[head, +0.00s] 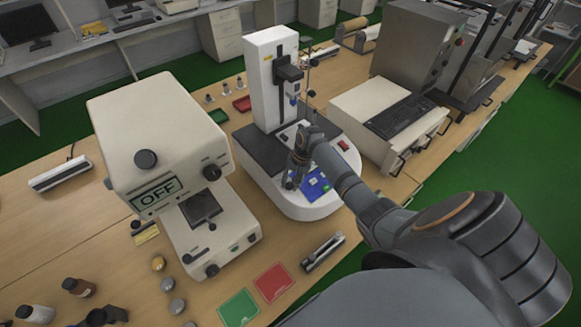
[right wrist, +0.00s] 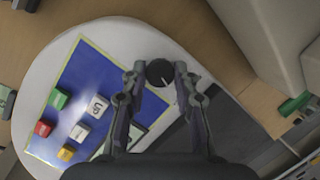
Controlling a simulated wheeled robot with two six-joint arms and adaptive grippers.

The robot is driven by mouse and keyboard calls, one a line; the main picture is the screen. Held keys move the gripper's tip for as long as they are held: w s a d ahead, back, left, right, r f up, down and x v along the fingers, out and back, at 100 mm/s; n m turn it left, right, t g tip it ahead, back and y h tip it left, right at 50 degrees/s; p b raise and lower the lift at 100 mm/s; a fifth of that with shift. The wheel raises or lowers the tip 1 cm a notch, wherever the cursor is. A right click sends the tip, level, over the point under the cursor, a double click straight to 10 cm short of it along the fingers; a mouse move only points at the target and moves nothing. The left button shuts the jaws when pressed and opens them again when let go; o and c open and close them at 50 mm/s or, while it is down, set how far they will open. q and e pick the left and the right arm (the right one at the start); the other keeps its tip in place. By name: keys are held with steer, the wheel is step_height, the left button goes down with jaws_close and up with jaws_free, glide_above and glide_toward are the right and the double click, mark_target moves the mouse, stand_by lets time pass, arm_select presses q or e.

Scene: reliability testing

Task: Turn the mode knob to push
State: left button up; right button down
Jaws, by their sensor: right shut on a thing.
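The mode knob (right wrist: 160,72) is a round black knob with a white pointer line, on the pale base of the white test stand (head: 268,75). In the right wrist view it sits between the fingertips of my right gripper (right wrist: 158,75), which is shut on it. The line points down and to the right; I cannot read any mode marking. In the head view my right gripper (head: 295,170) reaches down to the base and hides the knob. A dark part at the bottom left of the head view may be my left gripper; its jaws are unclear.
A blue panel (right wrist: 75,110) with green, red, yellow and white keys lies beside the knob. A cream machine (head: 160,125) reading OFF stands to the left. A cream machine (head: 365,110) stands to the right. Green (head: 239,308) and red cards (head: 273,282) lie in front.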

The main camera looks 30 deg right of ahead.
steer(key=shift+s+m+t, duration=0.1)
steer(key=shift+m+t, duration=0.2)
steer(key=shift+m, duration=0.8)
steer(key=c, duration=1)
jaws_free()
steer(key=shift+d+r, duration=0.15)
steer(key=v, duration=1.1)
steer(key=shift+d+r, duration=0.2)
